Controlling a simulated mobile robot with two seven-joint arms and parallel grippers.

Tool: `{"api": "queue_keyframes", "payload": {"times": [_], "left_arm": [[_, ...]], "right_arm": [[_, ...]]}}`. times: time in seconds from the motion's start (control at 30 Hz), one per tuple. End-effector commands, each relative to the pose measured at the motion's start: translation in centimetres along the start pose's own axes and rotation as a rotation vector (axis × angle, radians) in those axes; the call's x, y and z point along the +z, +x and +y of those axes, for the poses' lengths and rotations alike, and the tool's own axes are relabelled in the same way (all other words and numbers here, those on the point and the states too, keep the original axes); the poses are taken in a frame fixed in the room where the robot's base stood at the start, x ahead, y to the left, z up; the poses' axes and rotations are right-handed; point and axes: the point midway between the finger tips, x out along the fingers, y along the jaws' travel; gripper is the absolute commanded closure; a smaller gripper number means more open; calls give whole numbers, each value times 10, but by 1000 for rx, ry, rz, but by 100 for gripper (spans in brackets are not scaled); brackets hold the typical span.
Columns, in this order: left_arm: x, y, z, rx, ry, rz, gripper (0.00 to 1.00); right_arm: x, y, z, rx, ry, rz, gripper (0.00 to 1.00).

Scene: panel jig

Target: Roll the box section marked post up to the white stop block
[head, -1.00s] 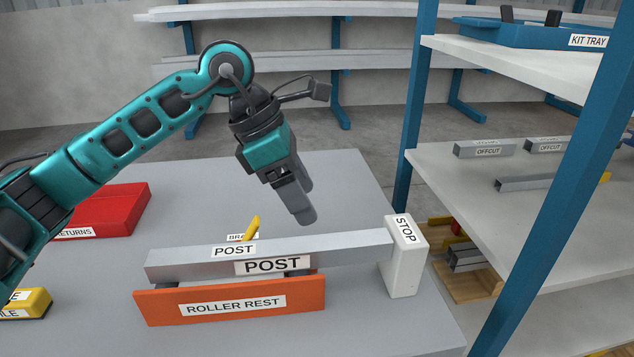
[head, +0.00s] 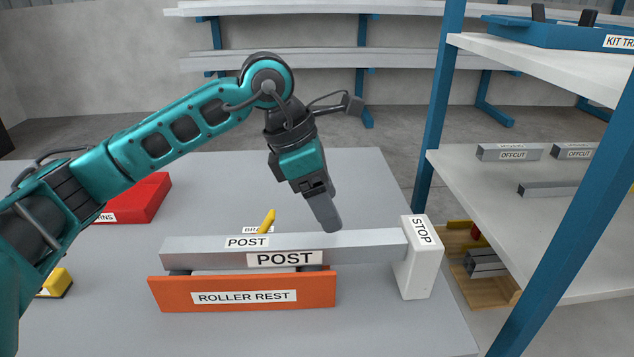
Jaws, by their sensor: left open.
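The grey box section marked POST (head: 350,245) lies level along the orange roller rest (head: 320,290), on its dark rollers. Its right end meets the left side of the upright white stop block (head: 418,270); no gap shows between them from this angle. My left gripper (head: 328,226) is open and empty, pointing down over the right half of the box section. Its fingers nearly line up in this view, and the tips show at the section's top back edge. I cannot tell whether they touch it. My right gripper is not in view.
A red returns bin (head: 150,195) and a yellow block (head: 58,283) are at the left of the grey table. A yellow piece (head: 267,221) with a partly hidden label stands behind the box section. A blue-posted shelf (head: 440,130) with offcuts stands at right.

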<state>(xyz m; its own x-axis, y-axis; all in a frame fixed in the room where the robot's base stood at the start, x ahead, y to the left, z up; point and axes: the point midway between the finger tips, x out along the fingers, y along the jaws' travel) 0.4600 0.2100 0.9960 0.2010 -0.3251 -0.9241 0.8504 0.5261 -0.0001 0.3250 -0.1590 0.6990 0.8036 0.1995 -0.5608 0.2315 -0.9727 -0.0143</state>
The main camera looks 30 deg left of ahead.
Motion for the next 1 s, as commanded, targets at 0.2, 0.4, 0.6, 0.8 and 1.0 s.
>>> {"api": "queue_keyframes", "payload": {"times": [0.2, 0.4, 0.6, 0.8, 1.0], "left_arm": [[-1, 46, -1, -3, 0, 1, 28], [0, 76, 0, -2, -1, 0, 28], [0, 91, 0, -1, 0, 0, 28], [0, 93, 0, 1, 0, -1, 28], [0, 93, 0, 0, 0, -1, 33]], "right_arm": [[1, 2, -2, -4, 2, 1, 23], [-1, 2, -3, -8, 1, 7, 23], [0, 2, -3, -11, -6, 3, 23], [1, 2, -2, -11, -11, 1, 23], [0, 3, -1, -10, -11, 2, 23]]}}
